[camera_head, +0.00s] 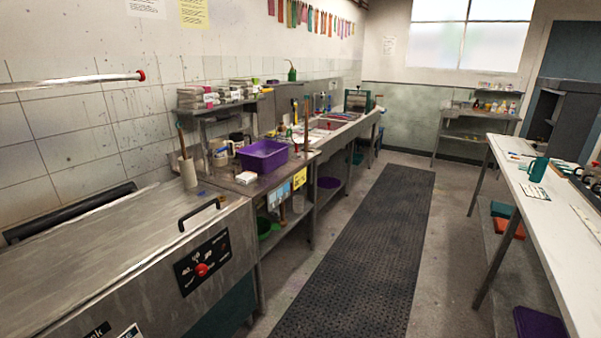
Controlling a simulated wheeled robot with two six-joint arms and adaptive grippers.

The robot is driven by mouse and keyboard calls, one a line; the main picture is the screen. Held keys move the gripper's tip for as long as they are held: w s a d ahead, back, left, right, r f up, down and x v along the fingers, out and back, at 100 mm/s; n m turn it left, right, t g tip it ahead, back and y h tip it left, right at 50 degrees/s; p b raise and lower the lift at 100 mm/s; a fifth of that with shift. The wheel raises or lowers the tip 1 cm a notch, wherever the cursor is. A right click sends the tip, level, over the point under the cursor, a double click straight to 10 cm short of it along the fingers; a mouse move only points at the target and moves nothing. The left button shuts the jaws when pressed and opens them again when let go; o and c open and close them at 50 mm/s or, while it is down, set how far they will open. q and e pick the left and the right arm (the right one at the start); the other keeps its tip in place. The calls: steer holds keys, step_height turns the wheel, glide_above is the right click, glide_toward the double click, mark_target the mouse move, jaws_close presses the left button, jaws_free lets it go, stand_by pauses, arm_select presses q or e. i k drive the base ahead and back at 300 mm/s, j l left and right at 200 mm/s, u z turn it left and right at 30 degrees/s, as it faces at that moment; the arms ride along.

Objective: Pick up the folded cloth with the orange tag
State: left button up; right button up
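I cannot make out a folded cloth with an orange tag for certain. Small stacks of pale, layered items (192,98) with pinkish patches sit on the raised shelf over the left counter; they are too small to tell whether they are cloths or carry an orange tag. An orange-red flat item (509,228) and a teal one (502,210) lie under the white table at the right; what they are is unclear. Neither of my grippers is in view.
A purple tub (264,156) stands on the left counter beyond a grey metal unit (120,245). A dark floor mat (365,250) runs along the open aisle. The white table (548,215) bounds the right. A pale red-tipped bar (75,82) extends from the left edge.

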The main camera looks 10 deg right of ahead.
mark_target(245, 178)
steer(key=i+l+z, duration=0.15)
steer(key=i+z, duration=0.2)
steer(key=i+l+z, duration=0.1)
steer(key=i+z, duration=0.65)
steer(key=i+u, duration=0.3)
steer(key=i+l+u, duration=0.2)
steer(key=i+u, duration=0.15)
steer(key=i+l+u, duration=0.3)
steer(key=i, duration=0.15)
steer(key=j, duration=0.1)
